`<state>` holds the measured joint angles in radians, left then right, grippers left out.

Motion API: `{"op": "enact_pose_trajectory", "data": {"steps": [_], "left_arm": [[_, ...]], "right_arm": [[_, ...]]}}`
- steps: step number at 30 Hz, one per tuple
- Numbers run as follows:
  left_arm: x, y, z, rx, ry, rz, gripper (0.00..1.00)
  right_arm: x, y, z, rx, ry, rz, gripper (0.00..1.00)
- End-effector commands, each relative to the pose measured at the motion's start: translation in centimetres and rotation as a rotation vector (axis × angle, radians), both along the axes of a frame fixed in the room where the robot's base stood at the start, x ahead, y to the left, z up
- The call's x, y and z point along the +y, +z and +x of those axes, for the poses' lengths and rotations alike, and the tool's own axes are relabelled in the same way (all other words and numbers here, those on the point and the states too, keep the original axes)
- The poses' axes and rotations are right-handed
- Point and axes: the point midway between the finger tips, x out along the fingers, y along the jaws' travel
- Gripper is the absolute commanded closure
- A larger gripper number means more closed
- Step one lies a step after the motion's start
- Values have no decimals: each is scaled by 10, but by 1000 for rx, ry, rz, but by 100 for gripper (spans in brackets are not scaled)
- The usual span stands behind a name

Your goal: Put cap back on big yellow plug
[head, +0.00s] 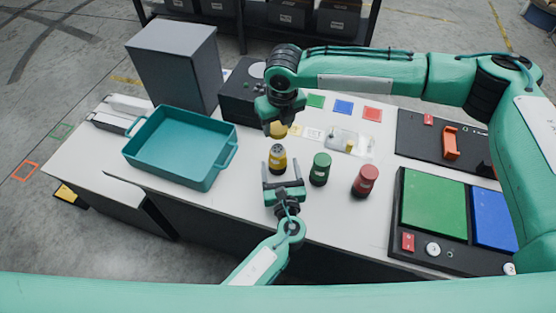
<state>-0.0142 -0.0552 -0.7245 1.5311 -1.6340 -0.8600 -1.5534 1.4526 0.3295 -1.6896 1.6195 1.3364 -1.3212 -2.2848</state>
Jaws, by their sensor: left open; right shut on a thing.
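The big yellow plug (277,154) stands upright on the white table, its dark, uncapped top showing. My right gripper (278,121) is just beyond and above it in the picture, shut on the yellow cap (278,131). The cap is apart from the plug; its height above the table is hard to tell. My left gripper (282,170) is open at the near side of the plug, its fingers pointing away from me to either side of the plug's lower part. I cannot tell whether a finger touches it.
A green plug (320,170) and a red plug (365,181) stand to the right. A teal tote (205,180) is at the left. A clear tray (350,145) and coloured squares lie behind. Control panels (432,255) fill the right side.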

Motion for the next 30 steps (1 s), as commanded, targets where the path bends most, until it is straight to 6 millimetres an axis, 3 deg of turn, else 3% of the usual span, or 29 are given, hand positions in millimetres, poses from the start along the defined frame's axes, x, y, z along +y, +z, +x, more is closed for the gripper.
{"op": "enact_pose_trajectory", "data": {"steps": [6,12,24,30], "left_arm": [[5,1,40,-1,1,0,28],[8,0,62,0,1,-1,28],[9,0,67,1,1,-1,28],[9,0,67,1,1,-1,66]], "right_arm": [[0,0,0,0,0,0,74],[0,0,0,0,0,0,74],[0,0,0,0,0,0,74],[0,0,0,0,0,0,74]]}}
